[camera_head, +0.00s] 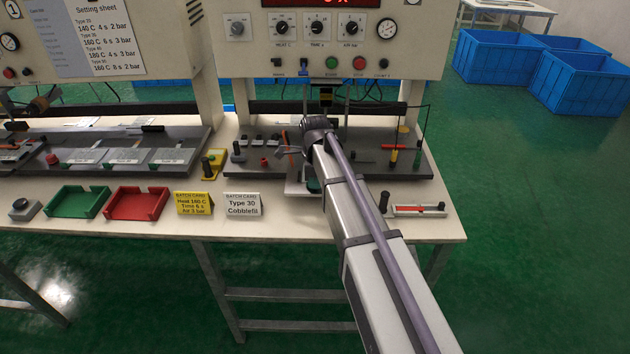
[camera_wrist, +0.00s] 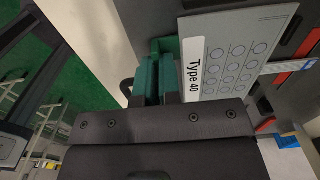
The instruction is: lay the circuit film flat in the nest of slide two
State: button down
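A flat grey film (camera_wrist: 240,50) with rows of circles and a white "Type 40" label shows in the wrist view. It looks flat, with its label end beside my fingers. My gripper (camera_wrist: 158,80) has its two dark green fingers close together at that end. A lighter green piece (camera_wrist: 165,45) shows just past the fingertips. I cannot tell whether the fingers hold it or the film. In the head view my gripper (camera_head: 313,185) is low at the front of the right-hand station, mostly hidden by my arm. A pale plate (camera_head: 297,189) shows beside it. The nest is not clearly visible.
The right press (camera_head: 330,40) stands behind my gripper. Yellow (camera_head: 194,203) and white (camera_head: 243,205) batch cards, the latter reading "Type 30 Cobblefil", stand at the left front. Red (camera_head: 137,204) and green (camera_head: 77,202) trays lie farther left. A small fixture (camera_head: 418,210) lies right of my arm.

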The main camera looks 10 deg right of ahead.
jog(key=shift+f, duration=0.2)
jog(key=c, duration=1.2)
grip_release()
jog(key=shift+c, duration=0.2)
jog(key=shift+r, duration=0.1)
notch_tip(320, 180, up, 11)
jog(key=p, duration=1)
jog(key=shift+p, duration=0.35)
jog(key=shift+f, duration=0.2)
